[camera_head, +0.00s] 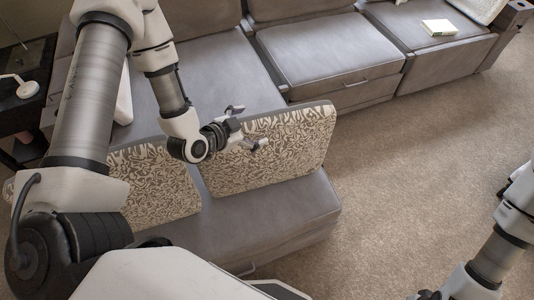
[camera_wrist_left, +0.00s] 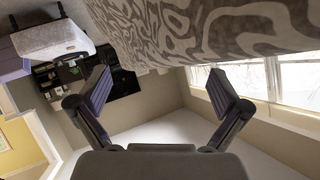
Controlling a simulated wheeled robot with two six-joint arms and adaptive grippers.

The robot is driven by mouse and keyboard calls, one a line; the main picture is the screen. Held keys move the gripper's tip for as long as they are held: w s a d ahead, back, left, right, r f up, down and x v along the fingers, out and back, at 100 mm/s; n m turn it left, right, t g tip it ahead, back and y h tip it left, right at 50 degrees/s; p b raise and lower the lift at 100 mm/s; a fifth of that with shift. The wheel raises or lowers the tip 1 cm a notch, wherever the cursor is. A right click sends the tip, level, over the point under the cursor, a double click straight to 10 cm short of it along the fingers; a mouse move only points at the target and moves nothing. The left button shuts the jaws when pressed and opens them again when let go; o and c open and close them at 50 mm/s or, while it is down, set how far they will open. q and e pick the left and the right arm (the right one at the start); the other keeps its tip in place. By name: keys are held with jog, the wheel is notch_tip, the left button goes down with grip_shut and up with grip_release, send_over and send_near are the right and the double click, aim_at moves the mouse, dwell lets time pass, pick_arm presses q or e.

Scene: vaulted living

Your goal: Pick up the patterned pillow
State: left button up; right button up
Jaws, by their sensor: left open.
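A patterned pillow (camera_head: 285,150) with beige and grey swirls stands upright on the near section of the grey sofa. A second pillow of the same pattern (camera_head: 155,188) stands to its left, partly hidden by my left arm. My left gripper (camera_head: 248,127) is open and empty at the upper left part of the right-hand pillow, its fingers overlapping it in the head view. In the left wrist view a patterned surface (camera_wrist_left: 205,30) fills the top, beyond the open fingers (camera_wrist_left: 158,92). It does not lie between them. My right arm shows at the lower right; its gripper is not clearly visible.
The grey sofa (camera_head: 325,55) runs along the back. A small book-like object (camera_head: 438,27) lies on its right seat. A dark side table (camera_head: 22,115) stands at the left. A pale cushion (camera_wrist_left: 50,38) shows in the left wrist view. The carpet (camera_head: 400,160) at right is clear.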

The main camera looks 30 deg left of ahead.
aim_at(259, 122)
pick_arm(q)
jog(key=shift+x, duration=1.9)
jog(key=shift+r, duration=0.2)
jog(key=c, duration=1.8)
jog(key=shift+r, duration=0.1)
jog(key=shift+c, duration=0.2)
